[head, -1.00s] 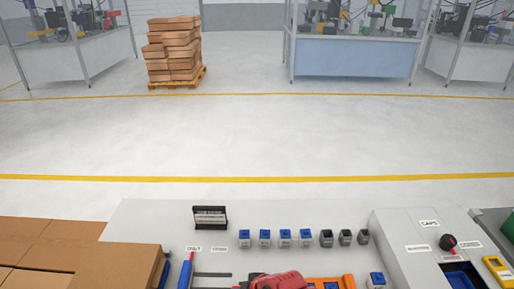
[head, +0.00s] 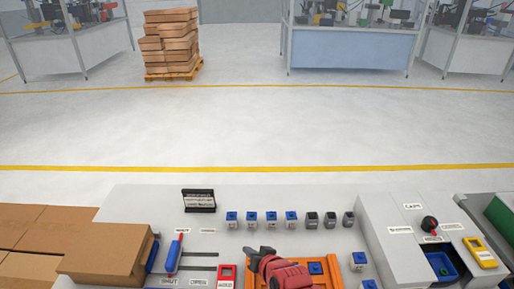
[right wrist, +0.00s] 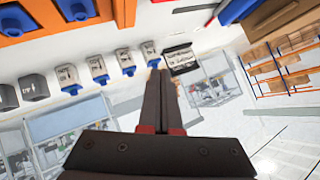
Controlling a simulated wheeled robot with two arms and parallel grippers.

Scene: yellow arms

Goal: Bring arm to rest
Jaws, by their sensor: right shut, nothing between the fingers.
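My right gripper (head: 259,253) is red and shows at the bottom middle of the head view, above the orange fixture (head: 252,281). In the right wrist view its two dark fingers (right wrist: 161,78) lie together, shut, with nothing between them. That view appears upside down, with the bench at the top and the floor below. The fingertips overlap the picture edge of the row of blocks. My left gripper is not in view.
Blue-topped blocks (head: 271,216) and grey blocks (head: 330,220) stand in a row, with a black sign (head: 199,200) at left. A sloped console (head: 400,245) stands at right. Open floor lies beyond.

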